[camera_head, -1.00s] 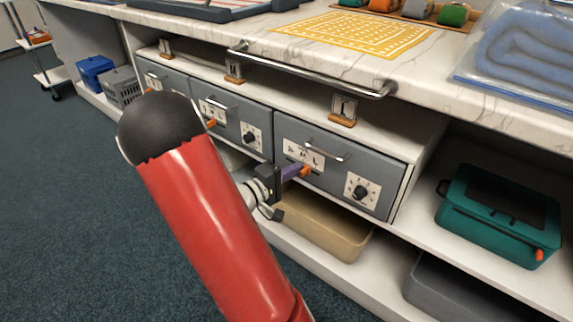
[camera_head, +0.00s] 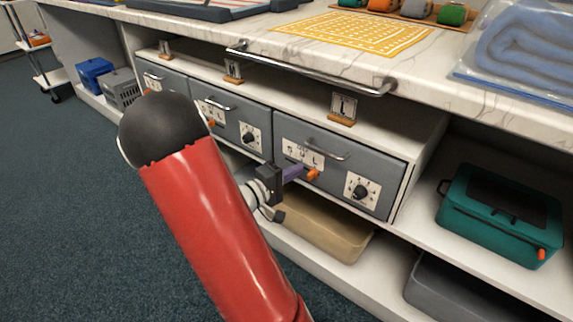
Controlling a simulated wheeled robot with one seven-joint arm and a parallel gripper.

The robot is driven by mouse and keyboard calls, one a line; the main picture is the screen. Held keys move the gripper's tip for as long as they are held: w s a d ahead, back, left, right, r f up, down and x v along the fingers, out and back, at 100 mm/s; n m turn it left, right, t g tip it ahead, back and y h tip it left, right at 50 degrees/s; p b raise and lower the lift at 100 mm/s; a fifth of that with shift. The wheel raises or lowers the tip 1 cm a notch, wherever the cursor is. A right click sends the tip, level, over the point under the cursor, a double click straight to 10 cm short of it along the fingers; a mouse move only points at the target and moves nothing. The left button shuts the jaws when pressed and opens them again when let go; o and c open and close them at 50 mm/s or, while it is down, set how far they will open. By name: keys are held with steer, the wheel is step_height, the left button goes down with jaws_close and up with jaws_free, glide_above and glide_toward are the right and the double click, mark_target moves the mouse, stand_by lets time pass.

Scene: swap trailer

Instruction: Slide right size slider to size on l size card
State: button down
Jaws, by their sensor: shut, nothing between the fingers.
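The right drawer's slider plate (camera_head: 300,152) carries the letters S, M and L. The orange right size slider (camera_head: 313,174) shows at its lower right, near below the L; its exact alignment is hard to tell. The L size card (camera_head: 343,105) stands in a wooden holder on the ledge above the right drawer (camera_head: 375,168). My gripper (camera_head: 300,171) is shut and empty, its purple fingers just left of the orange slider, covering part of the plate's lower area. The fingers appear to touch the slider, but contact is not clear.
A dial (camera_head: 361,192) sits right of the slider and a drawer handle (camera_head: 326,152) above it. A metal rail (camera_head: 310,73) runs along the counter edge. A beige bin (camera_head: 325,225) is below, and a teal case (camera_head: 500,215) is on the right shelf.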

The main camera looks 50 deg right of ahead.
steer(key=a, duration=1)
steer(key=shift+b, duration=0.4)
steer(key=shift+s, duration=0.2)
